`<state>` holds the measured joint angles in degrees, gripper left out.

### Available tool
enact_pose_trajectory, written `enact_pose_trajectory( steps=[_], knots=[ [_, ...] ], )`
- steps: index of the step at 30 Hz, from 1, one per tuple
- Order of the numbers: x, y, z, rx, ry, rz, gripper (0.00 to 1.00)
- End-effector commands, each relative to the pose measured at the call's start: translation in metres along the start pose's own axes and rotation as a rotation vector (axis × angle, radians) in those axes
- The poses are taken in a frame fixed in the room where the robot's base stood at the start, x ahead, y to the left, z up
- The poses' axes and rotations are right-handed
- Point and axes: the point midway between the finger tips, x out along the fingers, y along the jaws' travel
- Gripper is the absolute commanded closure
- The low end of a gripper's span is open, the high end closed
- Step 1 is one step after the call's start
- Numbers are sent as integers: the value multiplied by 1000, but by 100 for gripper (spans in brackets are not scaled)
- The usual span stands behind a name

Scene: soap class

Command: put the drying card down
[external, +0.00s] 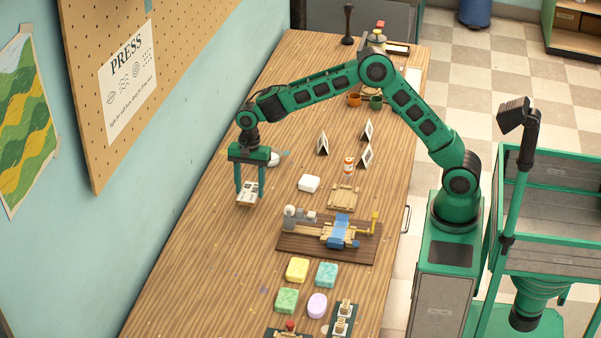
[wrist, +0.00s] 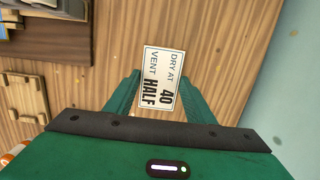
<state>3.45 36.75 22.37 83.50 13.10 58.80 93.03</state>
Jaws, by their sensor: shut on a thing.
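The drying card (external: 249,194) is a small white card with dark print. In the wrist view the card (wrist: 162,80) reads "DRY AT 40" and "VENT HALF". My gripper (external: 250,197) is shut on the card, with a green finger at either side of it. It is over the left part of the wooden table (external: 190,260), near the wall. In the wrist view my fingers (wrist: 162,100) flank the card's lower part. I cannot tell whether the card touches the table or hangs just above it.
A wooden press board (external: 290,250) with a blue strap stands right of and nearer than my gripper. A white block (external: 309,183), folded cards (external: 322,143) and a slatted rack (external: 343,196) are to the right. Coloured soaps (external: 297,270) lie in front. The table's left side is mostly bare.

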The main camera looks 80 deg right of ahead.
Motion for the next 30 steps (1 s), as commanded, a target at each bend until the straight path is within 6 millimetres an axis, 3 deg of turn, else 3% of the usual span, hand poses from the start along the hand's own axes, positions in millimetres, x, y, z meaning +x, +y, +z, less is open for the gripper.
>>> enact_pose_trajectory(
  steps=[9, 20, 21, 23, 30],
  knots=[
    [37, 1, -4, 0, 0, 3, 73],
    [41, 1, -4, 0, 0, 2, 73],
    [41, 0, -4, 0, 0, 2, 44],
    [41, 0, -4, 0, 0, 2, 32],
    [40, 0, -4, 0, 0, 1, 32]
  ],
)
